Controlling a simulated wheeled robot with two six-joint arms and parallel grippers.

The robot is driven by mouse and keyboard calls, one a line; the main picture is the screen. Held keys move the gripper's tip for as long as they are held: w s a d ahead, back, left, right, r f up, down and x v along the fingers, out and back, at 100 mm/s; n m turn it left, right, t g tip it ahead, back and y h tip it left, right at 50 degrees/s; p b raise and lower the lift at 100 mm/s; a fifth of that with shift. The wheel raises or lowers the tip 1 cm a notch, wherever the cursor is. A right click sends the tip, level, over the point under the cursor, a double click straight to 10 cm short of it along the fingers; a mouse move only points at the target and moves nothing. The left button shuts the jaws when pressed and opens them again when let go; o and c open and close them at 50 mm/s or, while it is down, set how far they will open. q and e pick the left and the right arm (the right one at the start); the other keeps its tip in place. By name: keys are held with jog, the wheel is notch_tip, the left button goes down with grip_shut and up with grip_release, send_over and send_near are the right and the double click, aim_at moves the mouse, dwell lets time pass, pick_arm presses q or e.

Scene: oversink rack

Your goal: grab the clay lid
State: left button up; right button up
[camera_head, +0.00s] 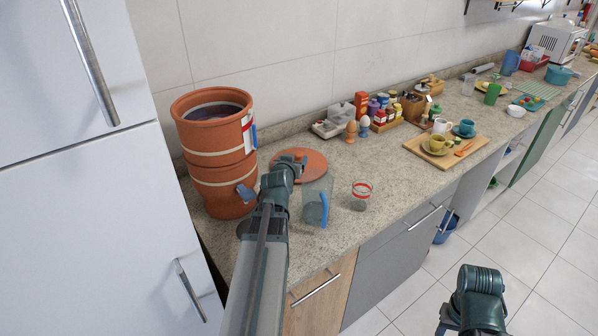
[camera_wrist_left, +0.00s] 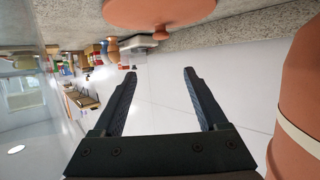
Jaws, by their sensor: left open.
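The round terracotta clay lid (camera_head: 313,163) lies on the counter, partly hidden behind my left gripper (camera_head: 292,160) in the head view. In the left wrist view, which looks upside down, the lid (camera_wrist_left: 200,12) is at the top edge with its small knob showing, cut off by the frame. My left gripper (camera_wrist_left: 160,72) is open, with nothing between its fingers, and apart from the lid. The tall two-part clay pot (camera_head: 210,150) stands left of the lid; its side fills the right edge of the wrist view. My right gripper (camera_head: 476,295) is low over the floor, its fingers unclear.
A clear pitcher (camera_head: 316,203) with a blue handle and a red-rimmed glass (camera_head: 361,196) stand close right of my left gripper. Egg cups, spice jars and a wooden board (camera_head: 445,152) with cups are farther along the counter. A white fridge (camera_head: 80,200) is at left.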

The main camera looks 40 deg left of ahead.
aim_at(298, 156)
pick_arm(q)
jog(key=shift+f+b, duration=1.2)
jog(key=shift+f, duration=0.5)
pick_arm(e)
jog(key=shift+f, duration=1.75)
pick_arm(q)
jog(key=b+x, duration=0.2)
jog(key=x, duration=0.6)
jog(key=shift+b, duration=0.4)
jog(key=shift+r+b+x, duration=0.2)
jog(key=shift+b+x, duration=0.55)
jog(key=shift+x, duration=2.3)
jog(key=shift+s+a+r, duration=0.15)
pick_arm(e)
notch_tip(298, 156, down, 4)
jog(key=shift+f, duration=0.1)
pick_arm(q)
grip_shut()
